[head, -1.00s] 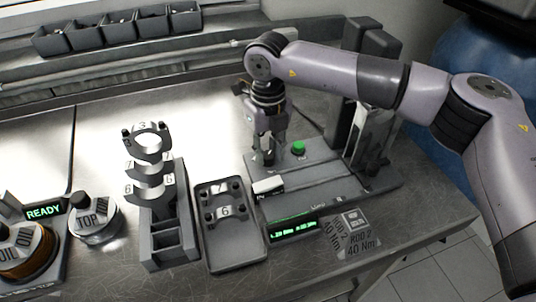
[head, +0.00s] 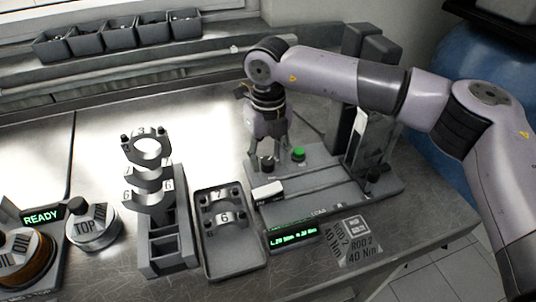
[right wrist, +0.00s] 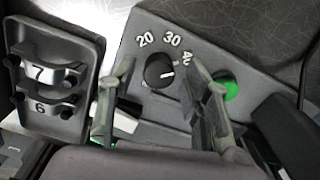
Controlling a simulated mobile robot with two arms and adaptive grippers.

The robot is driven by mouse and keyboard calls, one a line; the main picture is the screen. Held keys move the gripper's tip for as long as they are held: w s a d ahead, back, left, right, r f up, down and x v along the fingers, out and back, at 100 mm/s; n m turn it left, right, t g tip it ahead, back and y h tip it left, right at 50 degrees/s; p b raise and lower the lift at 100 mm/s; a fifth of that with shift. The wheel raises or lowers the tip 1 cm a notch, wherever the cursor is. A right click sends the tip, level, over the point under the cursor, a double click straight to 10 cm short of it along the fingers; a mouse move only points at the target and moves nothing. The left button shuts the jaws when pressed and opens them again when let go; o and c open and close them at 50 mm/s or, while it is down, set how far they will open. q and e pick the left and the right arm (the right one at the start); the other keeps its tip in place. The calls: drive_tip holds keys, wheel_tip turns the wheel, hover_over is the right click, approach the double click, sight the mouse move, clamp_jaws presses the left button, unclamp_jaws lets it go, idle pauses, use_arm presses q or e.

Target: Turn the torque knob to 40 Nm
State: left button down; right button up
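The black torque knob (right wrist: 159,70) sits on the grey tester, below printed marks 20, 30 and a partly covered 40. Its white pointer line points to the right, towards the covered mark. In the head view the knob (head: 267,164) is under my right gripper (head: 268,150). In the right wrist view the right gripper (right wrist: 160,65) is open, one finger on each side of the knob with gaps between. The right finger covers part of the 40. A green-lit display (head: 293,236) is on the tester's front; its small text is hard to read. My left gripper is not in view.
A green button (head: 298,154) is just right of the knob. A tray with caps 7 and 6 (head: 237,268) and a stand with numbered caps (head: 165,263) are to the left. A piston marked TOP (head: 92,228) and a READY display (head: 42,215) are further left.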

sight(268, 160)
drive_tip(key=shift+r, duration=0.15)
wheel_tip(268, 160, up, 12)
idle(0.6)
